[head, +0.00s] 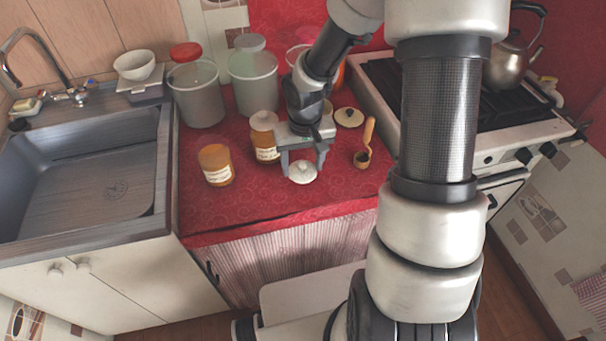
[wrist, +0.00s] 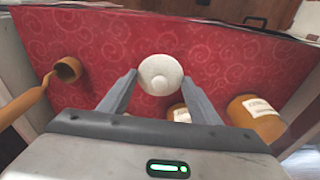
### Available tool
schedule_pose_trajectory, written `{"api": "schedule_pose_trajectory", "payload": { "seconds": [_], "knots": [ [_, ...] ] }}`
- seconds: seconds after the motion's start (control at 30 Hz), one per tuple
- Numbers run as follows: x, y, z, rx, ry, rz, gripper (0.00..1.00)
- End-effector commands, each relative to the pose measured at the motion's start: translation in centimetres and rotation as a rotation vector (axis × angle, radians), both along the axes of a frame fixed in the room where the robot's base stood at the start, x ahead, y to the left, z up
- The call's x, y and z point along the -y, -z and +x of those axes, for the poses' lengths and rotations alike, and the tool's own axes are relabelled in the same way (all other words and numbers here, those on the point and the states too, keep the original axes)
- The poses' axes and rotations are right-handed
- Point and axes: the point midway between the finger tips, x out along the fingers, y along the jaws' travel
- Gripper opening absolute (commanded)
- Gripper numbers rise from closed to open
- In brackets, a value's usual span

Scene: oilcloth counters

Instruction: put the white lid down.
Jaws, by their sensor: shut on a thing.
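The white lid (head: 302,173) is round with a small knob and sits between the fingertips of my gripper (head: 303,167), over the red counter (head: 240,212) near its front edge. In the wrist view the lid (wrist: 160,75) also shows between the two fingertips (wrist: 160,78), with red cloth around it. My gripper is shut on the lid. I cannot tell how much gap there is between the lid and the counter.
An orange-brown labelled jar (head: 216,166) stands to the left; another labelled jar (head: 264,138) stands behind. A wooden scoop (head: 367,145) and a pale round lid (head: 348,117) lie to the right. Large canisters (head: 197,95) stand at the back. The front strip of counter is clear.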

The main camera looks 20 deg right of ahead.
Motion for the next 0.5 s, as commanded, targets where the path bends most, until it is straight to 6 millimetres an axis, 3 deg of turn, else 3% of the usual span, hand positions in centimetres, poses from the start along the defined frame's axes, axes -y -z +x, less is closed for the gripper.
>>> {"api": "schedule_pose_trajectory", "payload": {
  "seconds": [0.23,0.5],
  "knots": [
    [0.0,3.4,-0.1,-0.003,-0.001,0.000,0.36],
    [0.0,3.5,0.0,-0.001,0.000,0.000,0.36]
  ]
}}
